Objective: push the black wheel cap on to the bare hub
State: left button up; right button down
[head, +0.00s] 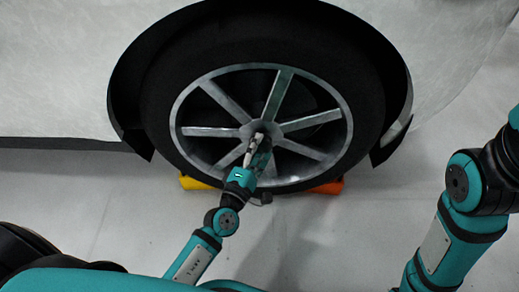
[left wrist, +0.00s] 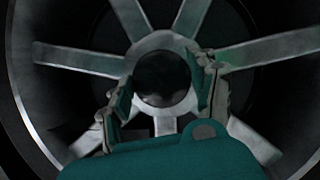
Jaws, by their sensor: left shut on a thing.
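The silver spoked wheel (head: 282,88) stands upright in the car's black wheel arch, with its hub (head: 268,127) at the centre. My left gripper (head: 259,140) reaches up to the hub from below. In the left wrist view its two fingers (left wrist: 165,92) stand either side of a round black cap (left wrist: 162,72) and are shut on it. The cap lies over the middle of the hub ring (left wrist: 160,41). I cannot tell whether it is flush or a little in front. In the head view the gripper hides the cap. My right gripper is out of view.
A yellow block (head: 196,183) and an orange block (head: 328,187) lie on the floor at the tyre's foot. The pale car body (head: 60,70) fills the upper left. My right arm stands at the right, clear of the wheel. The grey floor between is free.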

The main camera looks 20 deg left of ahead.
pick_arm(q)
jog(key=shift+w+a, duration=0.1)
jog(key=shift+w, duration=0.15)
dwell(0.3)
jog(key=shift+w+a+r+p, duration=0.1)
jog(key=shift+w+a+p, duration=0.05)
jog(key=shift+w+p, duration=0.35)
dwell(1.6)
jog(key=o, duration=1.1)
jog(key=s, duration=0.4)
jog(key=s+a, duration=0.1)
jog(key=s, duration=0.3)
jog(key=s+f, duration=0.1)
jog(key=s, duration=0.3)
jog(key=shift+a, duration=0.15)
